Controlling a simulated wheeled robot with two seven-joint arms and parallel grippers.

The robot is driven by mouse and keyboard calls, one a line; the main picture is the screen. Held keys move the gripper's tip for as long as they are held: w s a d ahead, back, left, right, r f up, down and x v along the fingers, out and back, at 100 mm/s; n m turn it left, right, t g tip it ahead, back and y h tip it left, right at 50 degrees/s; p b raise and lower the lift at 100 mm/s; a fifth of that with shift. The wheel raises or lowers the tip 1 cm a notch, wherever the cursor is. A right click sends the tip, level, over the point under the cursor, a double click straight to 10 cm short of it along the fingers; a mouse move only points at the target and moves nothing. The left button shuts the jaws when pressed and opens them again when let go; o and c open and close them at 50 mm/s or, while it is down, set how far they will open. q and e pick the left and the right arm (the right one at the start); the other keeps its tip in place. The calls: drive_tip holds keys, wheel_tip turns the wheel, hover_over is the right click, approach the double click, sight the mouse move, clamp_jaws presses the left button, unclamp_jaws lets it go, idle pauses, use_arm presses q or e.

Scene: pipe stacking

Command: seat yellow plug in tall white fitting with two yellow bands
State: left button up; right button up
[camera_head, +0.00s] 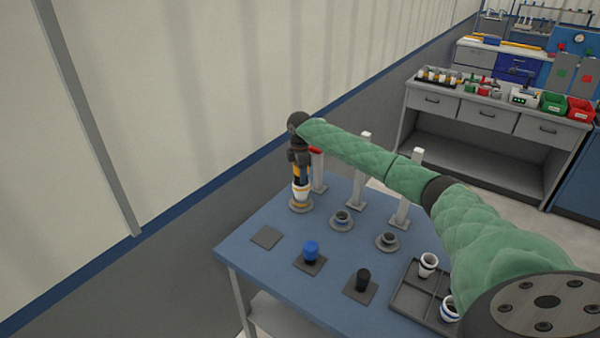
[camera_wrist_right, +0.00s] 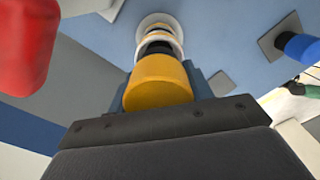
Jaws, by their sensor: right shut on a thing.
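My right gripper (camera_head: 301,174) points down at the far left end of the blue table. It is shut on the yellow plug (camera_wrist_right: 158,82), which has a round yellow head and a dark lower part. The white fitting with yellow bands (camera_head: 300,195) stands upright on a round grey base directly below the gripper. In the right wrist view its white rim (camera_wrist_right: 141,46) shows just beyond the plug, in line with it. The plug hides much of the fitting's mouth, so I cannot tell whether its tip is inside. My left gripper is not in view.
A red-topped white post (camera_head: 319,172) stands close beside the gripper; two more posts stand to the right. A blue plug (camera_head: 310,250) and a black plug (camera_head: 363,276) stand on grey pads. Another pad (camera_head: 266,237) is empty. A tray (camera_head: 410,300) holds white fittings.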

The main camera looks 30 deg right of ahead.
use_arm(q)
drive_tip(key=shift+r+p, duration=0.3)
use_arm(e)
drive_tip(key=shift+f, duration=0.7)
idle(1.3)
drive_tip(key=o, duration=1.1)
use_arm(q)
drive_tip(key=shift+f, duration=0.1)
use_arm(e)
drive_tip(key=shift+r+b, duration=0.6)
drive_tip(key=shift+r, duration=0.65)
wheel_tip(320, 180, up, 4)
drive_tip(key=shift+f+b, duration=0.1)
drive_tip(key=shift+b, duration=0.65)
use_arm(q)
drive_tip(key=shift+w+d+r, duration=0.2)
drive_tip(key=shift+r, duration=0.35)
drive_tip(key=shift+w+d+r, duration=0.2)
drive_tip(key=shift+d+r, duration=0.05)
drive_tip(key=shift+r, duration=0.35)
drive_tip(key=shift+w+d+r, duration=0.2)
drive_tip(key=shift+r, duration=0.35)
use_arm(e)
drive_tip(key=shift+r, duration=0.75)
